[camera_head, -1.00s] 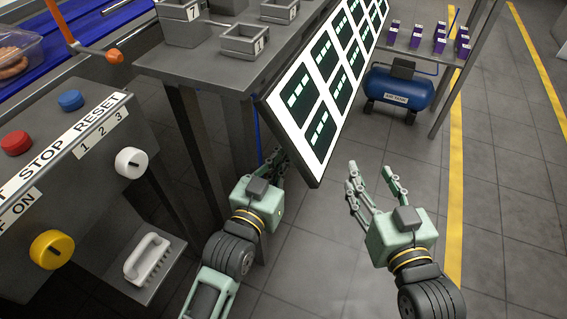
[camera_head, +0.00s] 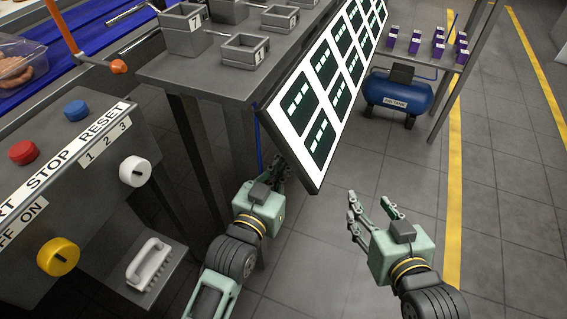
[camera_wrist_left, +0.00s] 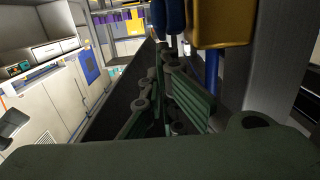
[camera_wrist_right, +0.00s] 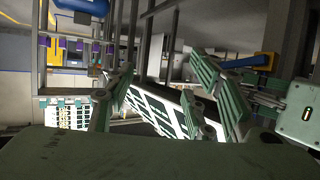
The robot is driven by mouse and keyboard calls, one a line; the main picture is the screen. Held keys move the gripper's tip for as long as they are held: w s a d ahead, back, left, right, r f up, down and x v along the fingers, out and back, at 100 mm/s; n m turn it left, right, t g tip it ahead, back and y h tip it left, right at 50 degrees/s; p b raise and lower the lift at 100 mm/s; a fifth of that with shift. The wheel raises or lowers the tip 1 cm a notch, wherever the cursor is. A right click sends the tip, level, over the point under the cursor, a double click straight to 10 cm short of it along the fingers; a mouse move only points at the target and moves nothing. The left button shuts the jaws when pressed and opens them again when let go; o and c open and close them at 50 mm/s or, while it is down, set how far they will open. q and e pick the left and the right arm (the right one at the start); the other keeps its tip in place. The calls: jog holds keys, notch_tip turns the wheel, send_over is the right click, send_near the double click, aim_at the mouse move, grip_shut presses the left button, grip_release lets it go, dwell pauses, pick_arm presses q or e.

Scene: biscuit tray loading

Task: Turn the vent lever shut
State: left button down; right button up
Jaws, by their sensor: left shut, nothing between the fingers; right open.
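A lever with a blue handle (camera_wrist_right: 245,61) and a yellow body (camera_wrist_right: 268,63) shows in the right wrist view. It seems to be the vent lever. In the left wrist view, a yellow block (camera_wrist_left: 220,22) and blue parts (camera_wrist_left: 168,16) stand just beyond my left fingers, above a blue pipe (camera_wrist_left: 212,75). The panel and table hide the lever in the head view. My left gripper (camera_head: 281,170) is shut and empty, beside the panel's lower edge. I cannot tell whether it touches the lever. My right gripper (camera_head: 370,207) is open and empty, over bare floor right of the panel.
The slanted panel (camera_head: 318,180) and grey table (camera_head: 165,72) crowd my left gripper. A blue compressor (camera_head: 400,92) stands behind. Floor at right is clear.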

jog(key=s+d+f+g+h+p, duration=0.1)
jog(key=s+d+f+g+p, duration=0.15)
jog(key=s+f+g, duration=0.35)
jog(key=s+d+f+g+h+p, duration=0.1)
jog(key=s+d+f+g+p, duration=0.15)
jog(key=s+f, duration=0.4)
pick_arm(q)
jog(key=shift+w+d+f+g+y+p, duration=0.1)
jog(key=shift+w+f+g+y+p, duration=0.15)
jog(key=shift+g+p, duration=0.55)
jog(key=shift+w+d+f+g+y+p, duration=0.15)
jog(key=shift+w+g+p, duration=0.3)
jog(key=shift+p, duration=0.5)
pick_arm(e)
notch_tip(320, 180, down, 8)
jog(key=s+g, duration=0.2)
jog(key=shift+r+m+h, duration=0.15)
jog(key=shift+m+h, duration=0.15)
pick_arm(q)
jog(key=shift+s, duration=0.15)
